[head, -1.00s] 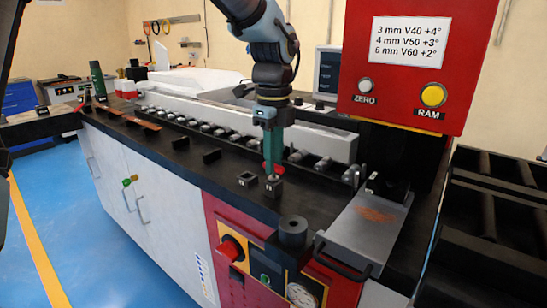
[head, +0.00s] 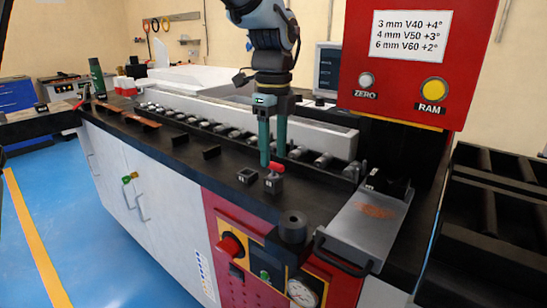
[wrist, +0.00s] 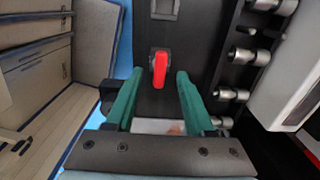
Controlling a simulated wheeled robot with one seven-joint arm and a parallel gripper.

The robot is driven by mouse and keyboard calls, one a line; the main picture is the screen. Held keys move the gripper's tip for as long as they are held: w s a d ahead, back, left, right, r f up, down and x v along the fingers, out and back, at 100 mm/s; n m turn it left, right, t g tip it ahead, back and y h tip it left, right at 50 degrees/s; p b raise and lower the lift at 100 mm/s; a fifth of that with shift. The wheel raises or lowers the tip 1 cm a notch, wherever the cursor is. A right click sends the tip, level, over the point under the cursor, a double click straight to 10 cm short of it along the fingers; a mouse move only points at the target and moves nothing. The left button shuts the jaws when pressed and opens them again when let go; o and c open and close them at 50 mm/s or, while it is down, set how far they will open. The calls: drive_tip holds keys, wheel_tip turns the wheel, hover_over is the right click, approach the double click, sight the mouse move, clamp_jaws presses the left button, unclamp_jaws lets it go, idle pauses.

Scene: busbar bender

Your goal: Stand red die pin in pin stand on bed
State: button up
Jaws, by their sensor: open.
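The red die pin (head: 277,167) sits at the top of a small dark block, the pin stand (head: 273,184), on the black bed (head: 225,165). Its lower part is hidden, so I cannot tell how deep it sits. My gripper (head: 273,160) is open, its green fingers pointing down just above the pin. In the wrist view the pin (wrist: 159,68) shows as a red shape, apart from both fingers. It lies beyond the fingertips of my gripper (wrist: 157,80), in line with the gap between them.
A second small dark block (head: 247,176) stands left of the stand. A black cylinder (head: 292,228) stands near the front edge. A metal plate with a handle (head: 366,224) lies to the right. A row of rollers (head: 205,125) runs behind, below the red control box (head: 405,60).

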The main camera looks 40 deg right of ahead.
sight(273, 162)
wheel_tip(273, 162, up, 9)
drive_tip(key=shift+b, duration=0.45)
idle(0.3)
drive_tip(key=w+a+f+n, duration=0.55)
drive_tip(key=a+n, duration=0.25)
drive_tip(key=a, duration=0.2)
drive_tip(key=w+a+f+n, duration=0.5)
drive_tip(key=w+a+n, duration=0.25)
drive_tip(key=a, duration=0.25)
drive_tip(key=s+a+f+n, duration=0.2)
drive_tip(key=a+f+n, duration=0.2)
drive_tip(key=a+n, duration=0.4)
drive_tip(key=s+a+f+n+t, duration=0.1)
drive_tip(key=a+f+n, duration=0.4)
drive_tip(key=a, duration=0.8)
drive_tip(key=s+n, duration=0.1)
drive_tip(key=n, duration=0.2)
drive_tip(key=shift+t, duration=0.3)
drive_tip(key=shift+a+f, duration=0.1)
